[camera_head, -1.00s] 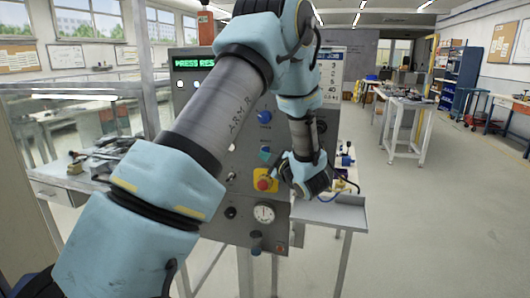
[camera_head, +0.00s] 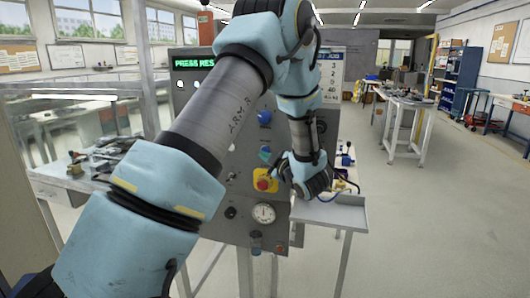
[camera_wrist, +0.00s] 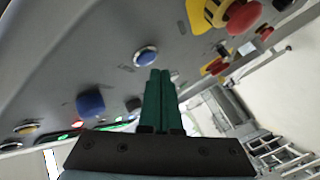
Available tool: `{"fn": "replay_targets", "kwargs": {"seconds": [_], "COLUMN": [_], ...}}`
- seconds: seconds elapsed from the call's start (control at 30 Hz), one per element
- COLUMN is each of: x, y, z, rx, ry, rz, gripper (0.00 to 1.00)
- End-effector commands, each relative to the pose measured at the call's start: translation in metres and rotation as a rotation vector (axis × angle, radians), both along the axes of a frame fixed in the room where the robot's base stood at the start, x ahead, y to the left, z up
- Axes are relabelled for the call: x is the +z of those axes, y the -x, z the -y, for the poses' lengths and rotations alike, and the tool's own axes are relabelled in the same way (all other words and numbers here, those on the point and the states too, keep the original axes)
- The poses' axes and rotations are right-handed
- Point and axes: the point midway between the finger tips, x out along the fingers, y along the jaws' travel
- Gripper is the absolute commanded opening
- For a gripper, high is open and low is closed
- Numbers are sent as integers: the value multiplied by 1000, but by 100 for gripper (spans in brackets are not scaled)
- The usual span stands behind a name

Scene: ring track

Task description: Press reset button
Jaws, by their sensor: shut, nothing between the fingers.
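The control panel (camera_head: 240,190) stands upright, with a green lit display (camera_head: 194,63) reading "PRESS RES" before my arm cuts it off. In the wrist view, a round blue button (camera_wrist: 146,56) with a silver ring sits on the panel just past my fingertips. I cannot tell whether they touch it. I cannot read a label on it. My gripper (camera_wrist: 160,72) is shut, its two green fingers side by side and empty. In the head view, my wrist is right of the panel's lower half, and the fingers are mostly hidden or too small to make out.
A blue knob (camera_wrist: 90,102) and other controls are nearby. A gauge (camera_head: 264,213) is lower. A grey side table (camera_head: 335,213) stands right.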

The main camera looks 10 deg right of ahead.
Motion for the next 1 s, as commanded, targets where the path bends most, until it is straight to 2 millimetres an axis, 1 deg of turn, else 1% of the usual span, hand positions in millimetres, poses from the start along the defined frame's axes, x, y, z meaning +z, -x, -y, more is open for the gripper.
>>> {"fn": "replay_targets", "kwargs": {"seconds": [0.17,0.43,1.0], "x": [0,-1,0], "y": [-1,-7,-9], "z": [0,4,5], "rx": [0,0,0], "ry": [0,0,0], "rz": [0,0,0], "gripper": [0,0,0]}}
